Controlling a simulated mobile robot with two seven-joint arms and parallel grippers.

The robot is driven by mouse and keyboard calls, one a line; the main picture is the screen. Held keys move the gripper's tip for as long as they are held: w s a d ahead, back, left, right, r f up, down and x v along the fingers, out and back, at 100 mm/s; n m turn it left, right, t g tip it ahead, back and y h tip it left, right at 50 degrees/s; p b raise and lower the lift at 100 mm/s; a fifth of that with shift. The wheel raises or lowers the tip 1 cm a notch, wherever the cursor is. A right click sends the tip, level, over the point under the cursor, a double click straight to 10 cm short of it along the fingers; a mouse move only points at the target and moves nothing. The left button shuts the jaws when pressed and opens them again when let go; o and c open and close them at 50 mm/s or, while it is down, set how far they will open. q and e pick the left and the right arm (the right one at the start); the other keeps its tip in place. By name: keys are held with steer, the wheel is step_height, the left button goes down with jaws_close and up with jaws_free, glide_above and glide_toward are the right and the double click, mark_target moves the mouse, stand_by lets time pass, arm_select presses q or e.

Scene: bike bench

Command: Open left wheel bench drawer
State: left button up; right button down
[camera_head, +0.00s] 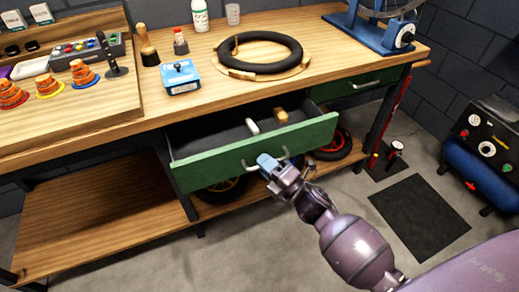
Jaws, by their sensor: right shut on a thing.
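The left wheel bench drawer (220,153) is a dark box with a green front, pulled well out from under the wooden bench top. A white item (252,126) and a tan item (281,116) lie inside it. My right gripper (270,163) is at the drawer's pale bar handle (284,154), in front of the green face, and is shut on it. The gripper hides part of the handle. My left gripper is not in view.
A second green drawer (358,86) on the right is closed. The bench top holds a black tyre (262,52) and a blue box (180,78). A blue compressor (482,155) stands at the right.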

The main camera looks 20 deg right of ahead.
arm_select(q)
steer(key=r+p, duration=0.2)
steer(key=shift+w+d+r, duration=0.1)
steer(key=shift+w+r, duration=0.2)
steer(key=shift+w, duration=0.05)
arm_select(e)
steer(key=s, duration=1.4)
steer(key=shift+d, duration=0.25)
steer(key=c, duration=1.3)
jaws_free()
steer(key=shift+o, duration=0.6)
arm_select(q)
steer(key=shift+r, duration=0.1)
arm_select(e)
steer(key=v, duration=1)
steer(key=shift+s+d, duration=0.2)
steer(key=shift+s, duration=0.15)
